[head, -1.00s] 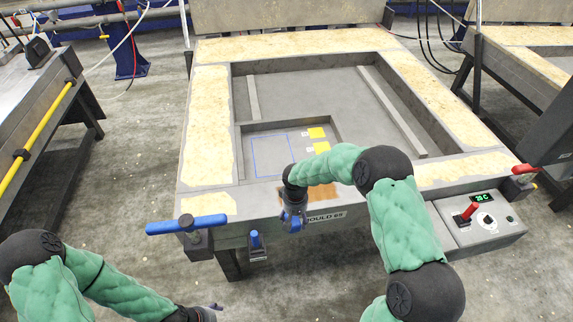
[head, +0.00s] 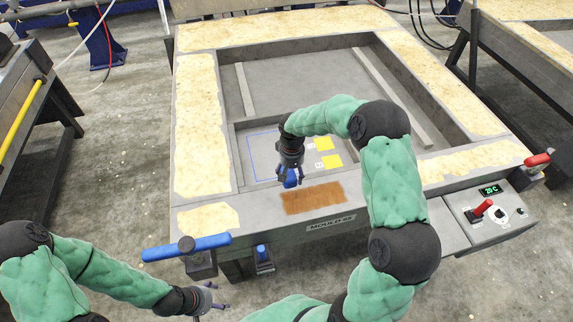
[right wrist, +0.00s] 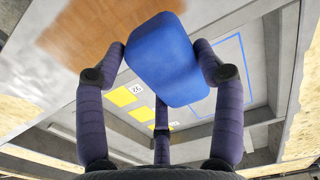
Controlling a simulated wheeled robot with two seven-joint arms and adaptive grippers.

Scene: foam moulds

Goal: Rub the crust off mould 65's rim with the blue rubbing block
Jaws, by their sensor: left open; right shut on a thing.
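Mould 65 (head: 355,228) is a grey frame with a recessed middle; its label sits on the near side. A brown crust patch (head: 313,197) lies on the near rim and also shows in the right wrist view (right wrist: 92,35). My right gripper (head: 289,172) is shut on the blue rubbing block (head: 292,180), which fills the space between the fingers in the right wrist view (right wrist: 165,58). The block is beside the patch's far left corner; I cannot tell whether it touches the rim. My left gripper (head: 216,297) is open and empty, low in front of the mould.
Pale flaky patches (head: 198,125) cover other stretches of the rim. Yellow labels (head: 331,161) and a blue outline lie in the recess. A blue-handled clamp (head: 187,247) sticks out at the near left corner. A control box (head: 487,214) with a red lever stands at right.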

